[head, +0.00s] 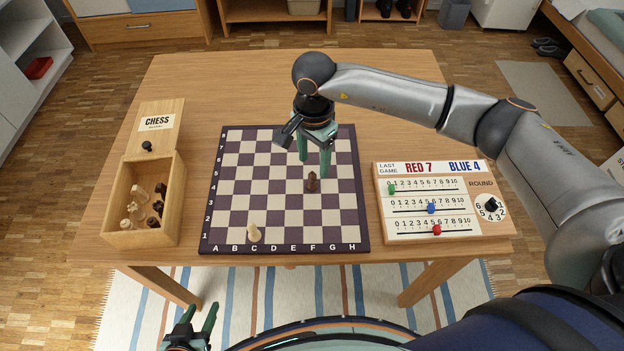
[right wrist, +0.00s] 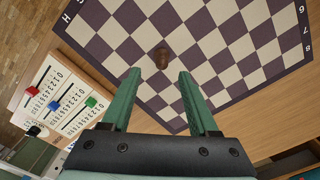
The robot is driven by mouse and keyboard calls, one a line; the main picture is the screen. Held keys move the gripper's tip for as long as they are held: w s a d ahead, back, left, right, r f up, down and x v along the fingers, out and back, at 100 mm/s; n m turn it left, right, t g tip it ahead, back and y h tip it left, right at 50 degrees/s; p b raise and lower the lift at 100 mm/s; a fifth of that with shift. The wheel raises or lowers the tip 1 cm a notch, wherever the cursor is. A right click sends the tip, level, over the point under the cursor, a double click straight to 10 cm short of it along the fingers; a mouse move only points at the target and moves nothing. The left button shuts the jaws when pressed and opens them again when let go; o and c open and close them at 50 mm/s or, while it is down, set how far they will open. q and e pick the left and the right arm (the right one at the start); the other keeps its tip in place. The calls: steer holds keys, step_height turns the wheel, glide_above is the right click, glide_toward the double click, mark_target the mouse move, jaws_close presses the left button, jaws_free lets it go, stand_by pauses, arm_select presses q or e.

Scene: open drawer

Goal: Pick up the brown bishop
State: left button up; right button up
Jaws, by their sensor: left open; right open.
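The brown bishop (head: 312,182) is a dark brown chess piece standing on the chessboard (head: 215,220), right of its middle. It also shows in the right wrist view (right wrist: 162,58), just beyond the gap between the fingertips. My right gripper (head: 314,167) is open and empty, pointing down over the board, with its green fingers just behind the bishop and apart from it. It shows open in the right wrist view too (right wrist: 159,75). My left gripper (head: 201,309) is open and empty, low in front of the table.
An open wooden box (head: 113,215) with several pieces stands left of the board. A score panel (head: 398,230) with sliders lies to the right. The table's back (head: 230,85) is clear.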

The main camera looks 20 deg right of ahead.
mark_target(312, 172)
steer(key=shift+w+a+f+p, duration=0.1)
steer(key=shift+f+p, duration=0.25)
steer(key=shift+f, duration=2.4)
jaws_close()
